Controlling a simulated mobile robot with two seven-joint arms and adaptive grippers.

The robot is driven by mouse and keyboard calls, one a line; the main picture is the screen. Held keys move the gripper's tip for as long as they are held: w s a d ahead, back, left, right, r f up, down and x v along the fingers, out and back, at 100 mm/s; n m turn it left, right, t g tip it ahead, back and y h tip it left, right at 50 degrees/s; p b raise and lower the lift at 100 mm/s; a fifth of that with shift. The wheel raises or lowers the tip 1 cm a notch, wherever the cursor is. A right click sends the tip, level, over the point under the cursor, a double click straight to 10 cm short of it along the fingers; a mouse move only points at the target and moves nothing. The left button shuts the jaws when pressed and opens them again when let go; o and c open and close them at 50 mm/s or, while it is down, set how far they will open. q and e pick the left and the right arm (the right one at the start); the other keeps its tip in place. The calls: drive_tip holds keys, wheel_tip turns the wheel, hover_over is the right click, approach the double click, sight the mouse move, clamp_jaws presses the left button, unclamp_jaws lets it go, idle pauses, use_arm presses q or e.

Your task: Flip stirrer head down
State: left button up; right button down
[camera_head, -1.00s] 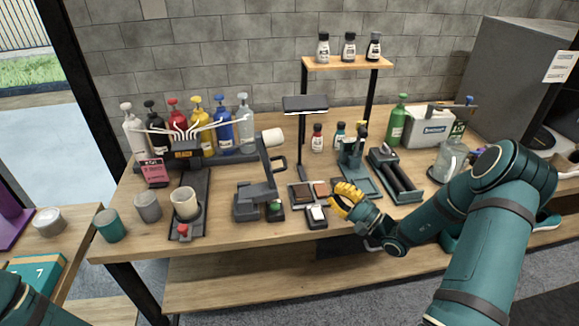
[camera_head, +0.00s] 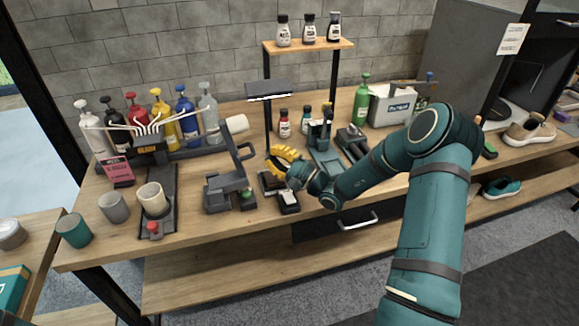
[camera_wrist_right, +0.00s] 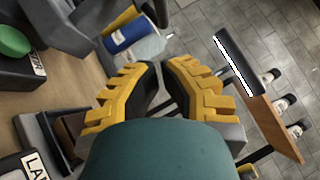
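The stirrer is a dark grey device on the table with a flat base (camera_head: 228,196) and a green knob. Its head (camera_head: 238,124) is tipped up and back, with a light cylinder at its top and a dark looped handle (camera_head: 246,150) on its right side. My right gripper (camera_head: 270,156), with yellow ridged fingers, is just right of the handle, apart from it as far as I can tell. In the right wrist view its fingertips (camera_wrist_right: 161,65) lie close together with nothing between them, and the stirrer's green knob (camera_wrist_right: 12,40) shows at top left. My left gripper is not in view.
Several pump bottles (camera_head: 163,122) stand behind and left of the stirrer. A cup (camera_head: 152,199) is to its left. A small black and white device (camera_head: 288,202) sits right of its base. A lamp (camera_head: 269,89) and a raised bottle shelf (camera_head: 310,47) stand behind.

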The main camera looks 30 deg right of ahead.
sight(248, 145)
drive_tip(key=a, duration=0.1)
drive_tip(key=a+r, duration=0.1)
drive_tip(key=a, duration=0.1)
drive_tip(key=shift+w+r, duration=0.2)
drive_tip(key=shift+w, duration=0.05)
drive_tip(key=shift+a+r, duration=0.1)
drive_tip(key=shift+w+a+r+n, duration=0.1)
drive_tip(key=shift+a+r+n, duration=0.2)
drive_tip(key=shift+r+n, duration=0.15)
drive_tip(key=shift+g+p, duration=0.3)
drive_tip(key=shift+g, duration=0.1)
